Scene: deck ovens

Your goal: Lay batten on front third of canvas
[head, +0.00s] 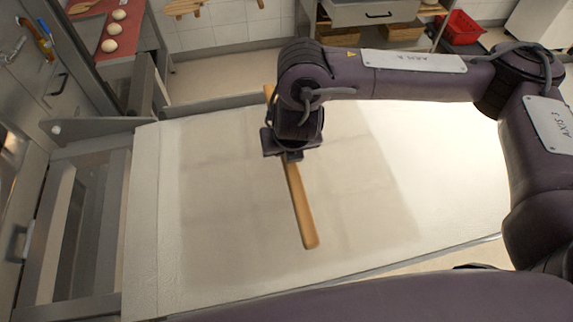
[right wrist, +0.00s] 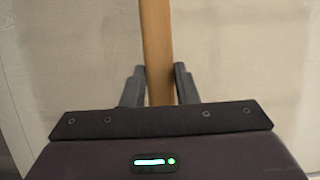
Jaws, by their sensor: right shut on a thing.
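The wooden batten (head: 299,203) is a long, light-brown bar above or on the pale canvas (head: 225,215). My right gripper (head: 290,158) is over the middle of the canvas and grips the batten partway along its length. The batten's far end shows just behind my wrist, and its near end points toward the front of the canvas. In the right wrist view, the batten (right wrist: 156,45) runs between the two dark fingers (right wrist: 157,85). I cannot tell whether the batten touches the canvas. My left gripper is not in view.
A grey metal frame (head: 75,225) with an oven front stands at the left. A red board (head: 115,45) with several dough balls is at the back left. The canvas is otherwise clear.

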